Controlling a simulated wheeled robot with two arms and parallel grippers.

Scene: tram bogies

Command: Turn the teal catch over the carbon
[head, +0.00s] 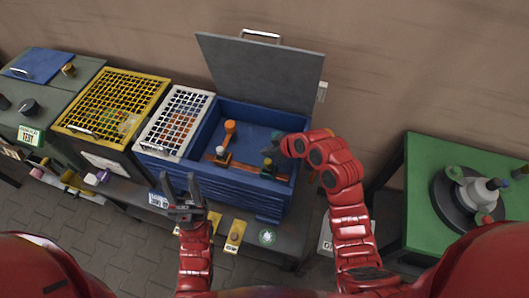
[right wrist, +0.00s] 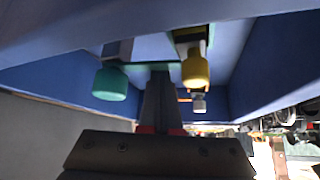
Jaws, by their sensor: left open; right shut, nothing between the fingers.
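A blue box (head: 180,172) stands open, with a brown strip (head: 240,169) across its floor. The teal catch (head: 267,163) is at the right end of that strip; in the right wrist view its teal knob (right wrist: 110,84) is left of my fingers. My right gripper (right wrist: 160,78) is shut and empty, its tips close against the teal arm; I cannot tell whether they touch. A yellow knob (right wrist: 196,71) is just right of the tips. The carbon cannot be made out clearly. My left gripper (head: 183,194) is open and empty before the box's front.
The grey lid (head: 260,75) stands raised behind the box. White (head: 175,120) and yellow (head: 110,100) grid crates stand left. A green table (head: 425,160) is right.

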